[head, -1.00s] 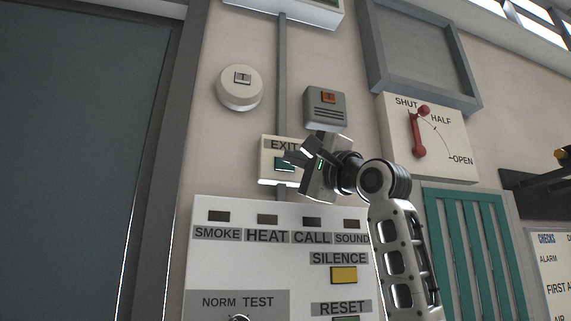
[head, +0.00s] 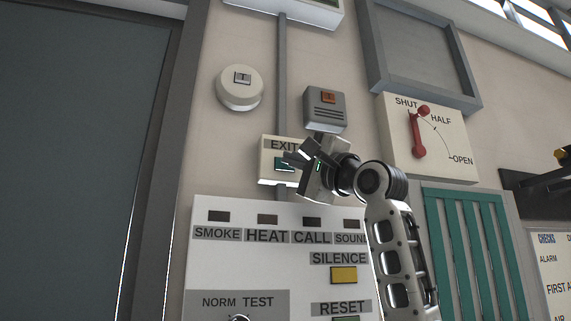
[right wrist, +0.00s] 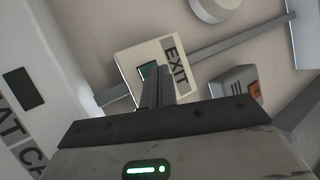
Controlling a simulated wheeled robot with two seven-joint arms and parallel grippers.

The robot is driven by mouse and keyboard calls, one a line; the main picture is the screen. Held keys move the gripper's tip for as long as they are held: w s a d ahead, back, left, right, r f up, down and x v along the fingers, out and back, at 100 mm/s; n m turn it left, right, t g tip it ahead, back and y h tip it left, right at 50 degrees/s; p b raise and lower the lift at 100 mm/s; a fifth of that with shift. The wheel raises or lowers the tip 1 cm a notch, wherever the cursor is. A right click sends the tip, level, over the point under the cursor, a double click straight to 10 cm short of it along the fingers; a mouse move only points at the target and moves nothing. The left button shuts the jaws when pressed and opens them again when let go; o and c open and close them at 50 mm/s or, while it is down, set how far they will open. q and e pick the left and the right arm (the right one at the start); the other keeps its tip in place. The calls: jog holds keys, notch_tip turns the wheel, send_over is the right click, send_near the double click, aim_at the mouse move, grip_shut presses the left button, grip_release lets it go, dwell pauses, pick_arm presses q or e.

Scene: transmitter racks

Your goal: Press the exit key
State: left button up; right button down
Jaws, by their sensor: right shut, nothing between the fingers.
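The exit box (head: 268,175) is a cream plate on the wall with an EXIT label and a green key (head: 283,164). It also shows in the right wrist view (right wrist: 132,56), where the green key (right wrist: 148,70) is partly hidden behind my fingers. My right gripper (head: 291,157) is shut and empty, its fingertips in front of the key. I cannot tell whether they touch it. In the right wrist view my shut fingers (right wrist: 156,80) overlap the key's edge. My left gripper is not in view.
An alarm panel (head: 240,270) with SMOKE, HEAT, CALL and SOUND lamps is just below. A grey box (head: 325,112) with an orange square is above my gripper. A round white device (head: 238,92), a red-lever plate (head: 445,165) and a dark door (head: 80,160) are nearby.

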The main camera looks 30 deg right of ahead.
jog(key=shift+w+d, duration=0.1)
jog(key=shift+w, duration=0.3)
dwell(0.7)
jog(key=shift+s, duration=0.1)
jog(key=shift+s+a+b, duration=0.2)
jog(key=shift+s+b, duration=0.2)
jog(key=shift+s, duration=0.25)
jog(key=s+b, duration=0.1)
jog(key=s, duration=0.1)
jog(key=s+a+b, duration=0.1)
jog(key=s, duration=0.2)
dwell(0.4)
jog(key=shift+w, duration=0.1)
dwell(0.6)
